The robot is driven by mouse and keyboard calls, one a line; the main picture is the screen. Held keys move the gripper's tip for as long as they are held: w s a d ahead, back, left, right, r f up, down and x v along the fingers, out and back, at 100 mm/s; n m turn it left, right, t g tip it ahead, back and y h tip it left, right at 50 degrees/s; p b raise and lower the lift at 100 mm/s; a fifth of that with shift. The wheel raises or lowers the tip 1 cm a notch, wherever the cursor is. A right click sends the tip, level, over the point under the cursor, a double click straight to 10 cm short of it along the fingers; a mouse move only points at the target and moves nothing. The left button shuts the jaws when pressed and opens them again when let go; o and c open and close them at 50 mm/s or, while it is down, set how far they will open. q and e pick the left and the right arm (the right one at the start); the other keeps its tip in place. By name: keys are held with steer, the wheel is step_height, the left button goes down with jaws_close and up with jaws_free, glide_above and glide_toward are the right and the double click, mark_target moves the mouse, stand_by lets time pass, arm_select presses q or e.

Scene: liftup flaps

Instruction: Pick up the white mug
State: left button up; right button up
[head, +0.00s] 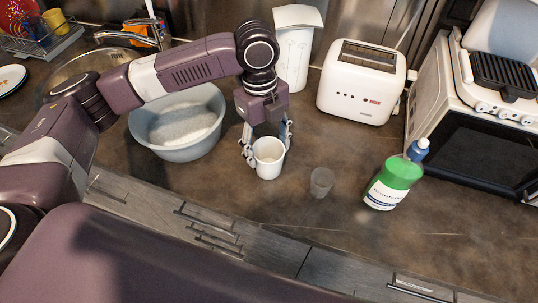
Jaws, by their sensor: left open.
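The white mug (269,163) stands upright on the dark countertop, near the middle of the head view. My left gripper (266,145) comes down over it from behind, with one finger on each side of the mug. The fingers are spread apart, and I cannot tell whether they touch the mug's wall. The far side of the mug's rim is close under the gripper. My right gripper is not in view.
A clear glass (321,182) stands just right of the mug. A green and white bottle (387,184) is further right, with a toaster (362,82) behind. A grey basin (179,127) is at left. The counter in front of the mug is a narrow clear strip.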

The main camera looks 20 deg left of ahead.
arm_select(q)
steer(key=shift+s+f, duration=0.1)
steer(key=shift+f, duration=0.7)
steer(key=shift+c, duration=0.7)
steer(key=c, duration=0.9)
steer(key=shift+c, duration=0.2)
steer(key=shift+r, duration=0.1)
